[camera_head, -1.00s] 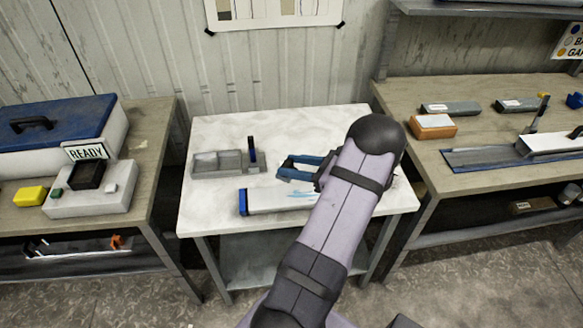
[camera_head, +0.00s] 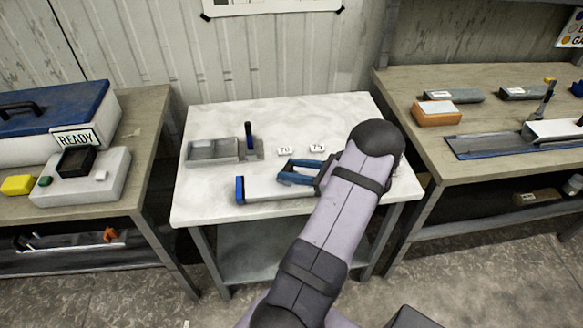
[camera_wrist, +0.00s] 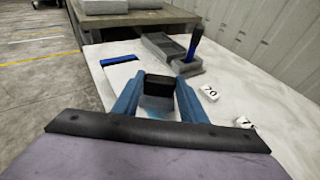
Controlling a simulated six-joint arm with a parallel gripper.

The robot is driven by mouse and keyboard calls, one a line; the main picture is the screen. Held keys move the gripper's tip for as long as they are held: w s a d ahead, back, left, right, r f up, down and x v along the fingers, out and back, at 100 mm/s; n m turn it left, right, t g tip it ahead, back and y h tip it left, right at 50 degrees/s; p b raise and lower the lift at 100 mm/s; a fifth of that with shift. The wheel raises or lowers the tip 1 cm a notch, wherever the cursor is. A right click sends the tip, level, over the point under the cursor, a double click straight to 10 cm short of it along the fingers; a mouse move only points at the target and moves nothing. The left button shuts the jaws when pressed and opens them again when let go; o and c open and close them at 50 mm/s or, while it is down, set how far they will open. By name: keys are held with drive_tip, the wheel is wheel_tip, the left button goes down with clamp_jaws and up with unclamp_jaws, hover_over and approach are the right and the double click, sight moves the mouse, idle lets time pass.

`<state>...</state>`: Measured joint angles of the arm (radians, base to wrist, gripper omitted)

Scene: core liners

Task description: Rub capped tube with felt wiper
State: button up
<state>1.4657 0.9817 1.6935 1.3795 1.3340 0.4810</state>
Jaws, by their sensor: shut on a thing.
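My gripper (camera_head: 285,174) has blue fingers and hangs over the right part of the white table. In the wrist view my gripper (camera_wrist: 161,80) is shut on a small block with a dark top and grey side, apparently the felt wiper (camera_wrist: 158,87). The capped tube (camera_head: 262,188) is long and white with a blue end cap (camera_head: 240,190), lying along the table's front. It also shows in the wrist view (camera_wrist: 119,70), with a pale blue smear below the wiper. My arm hides the tube's right part. I cannot tell whether wiper and tube touch.
A grey tray (camera_head: 213,161) and an upright dark blue stick (camera_head: 249,135) in a grey holder stand at the back left. Cards reading 70 (camera_head: 285,150) and 75 (camera_head: 317,148) lie behind my gripper. Side benches flank the table. The table's left front is clear.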

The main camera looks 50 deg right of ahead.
drive_tip(key=s+d+b, duration=0.1)
drive_tip(key=s+d, duration=0.3)
drive_tip(key=shift+f, duration=0.15)
drive_tip(key=shift+s+d+b, duration=1.3)
drive_tip(key=shift+s+d, duration=0.35)
drive_tip(key=shift+w+a+r+p, duration=0.2)
drive_tip(key=shift+w+a+p, duration=0.4)
drive_tip(key=shift+w+a, duration=0.3)
drive_tip(key=shift+w+a+p, duration=0.95)
drive_tip(key=shift+w+a, duration=1.95)
drive_tip(key=shift+a, duration=0.05)
drive_tip(key=shift+s+d+f, duration=0.15)
drive_tip(key=shift+s+d, duration=0.05)
drive_tip(key=shift+s+d+b, duration=1.25)
drive_tip(key=shift+s+d, duration=2.45)
drive_tip(key=shift+d, duration=0.05)
drive_tip(key=shift+w+a+p, duration=1.65)
drive_tip(key=shift+w+a, duration=2.2)
drive_tip(key=shift+a, duration=0.05)
wheel_tip(320, 180, up, 3)
drive_tip(key=shift+w+f+p, duration=0.1)
drive_tip(key=shift+f+p, duration=0.05)
drive_tip(key=shift+p, duration=0.5)
drive_tip(key=shift+r+p, duration=2.15)
drive_tip(key=shift+r, duration=0.65)
